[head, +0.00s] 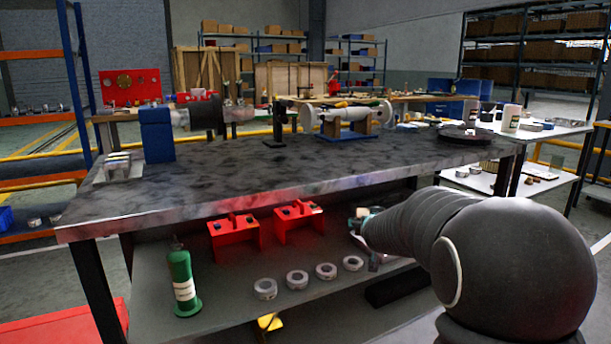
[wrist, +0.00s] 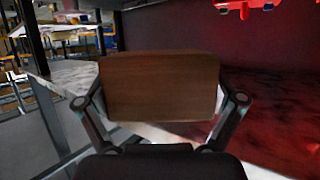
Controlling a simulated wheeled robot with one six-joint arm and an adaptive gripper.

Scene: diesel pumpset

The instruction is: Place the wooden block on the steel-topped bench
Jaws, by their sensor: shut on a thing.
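The wooden block (wrist: 160,87) is brown and fills the middle of the wrist view. My gripper (wrist: 160,103) is shut on it, with a finger on its left and right sides. The steel-topped bench (head: 270,175) has a dark, mottled top and spans the middle of the head view. In the head view, my gripper is small and mostly hidden by my arm, in front of the bench and below its top edge. A small tan piece, probably the block, shows there (head: 362,212).
The lower shelf (head: 225,325) carries two red brackets (head: 235,236), a green bottle (head: 181,280) and several metal rings (head: 297,280). On the bench top stand a blue block (head: 157,135), a shaft on stands (head: 345,115) and a dark disc (head: 466,134). The front middle of the top is clear.

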